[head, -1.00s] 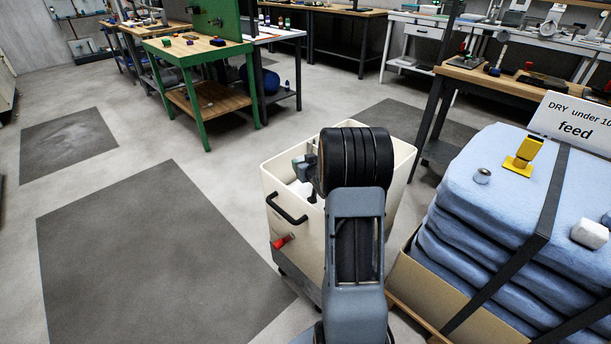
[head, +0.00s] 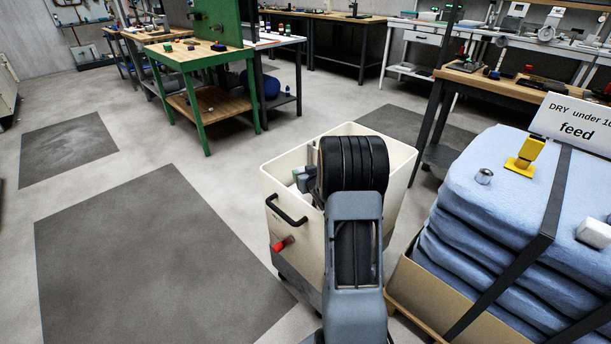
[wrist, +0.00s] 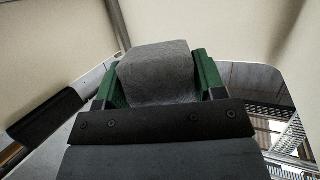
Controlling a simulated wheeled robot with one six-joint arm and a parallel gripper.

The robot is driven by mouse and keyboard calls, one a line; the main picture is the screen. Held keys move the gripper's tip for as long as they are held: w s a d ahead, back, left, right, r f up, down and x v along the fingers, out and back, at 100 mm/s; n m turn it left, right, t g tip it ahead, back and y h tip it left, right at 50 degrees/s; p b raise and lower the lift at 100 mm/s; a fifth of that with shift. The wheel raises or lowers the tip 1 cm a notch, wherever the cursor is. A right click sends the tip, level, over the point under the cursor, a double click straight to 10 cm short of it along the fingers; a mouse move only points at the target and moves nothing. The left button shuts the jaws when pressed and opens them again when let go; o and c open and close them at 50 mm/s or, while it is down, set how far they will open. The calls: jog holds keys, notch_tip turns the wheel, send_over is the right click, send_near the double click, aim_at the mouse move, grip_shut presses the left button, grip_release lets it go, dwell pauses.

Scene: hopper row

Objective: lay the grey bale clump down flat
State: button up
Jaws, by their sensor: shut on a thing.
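The grey bale clump (wrist: 157,72) is a rough grey block in the wrist view. My gripper (wrist: 158,82) has green fingers closed on its two sides, and a dark bar crosses in front of its near end. In the head view my arm reaches over a cream bin on a dark base (head: 290,243), and my wrist is at the bin's opening. The clump cannot be made out there, as my arm covers much of the bin's inside. Whether the clump touches anything below it cannot be told.
Pale walls surround the gripper in the wrist view. Stacked blue bales (head: 480,225) with dark straps stand close on the right, with a "feed" sign (head: 575,122) on top. A green workbench (head: 195,50) stands behind. The floor on the left is clear around a dark mat (head: 150,260).

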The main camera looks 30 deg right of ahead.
jog(key=o, duration=0.9)
jog(key=shift+s+a+f, duration=0.15)
jog(key=shift+f, duration=0.7)
jog(key=shift+r, duration=0.1)
jog(key=shift+r+p, duration=0.35)
jog(key=shift+p, duration=0.1)
jog(key=r+p+v, duration=0.1)
jog(key=v, duration=0.6)
jog(key=shift+p, duration=0.4)
jog(key=shift+r, duration=0.1)
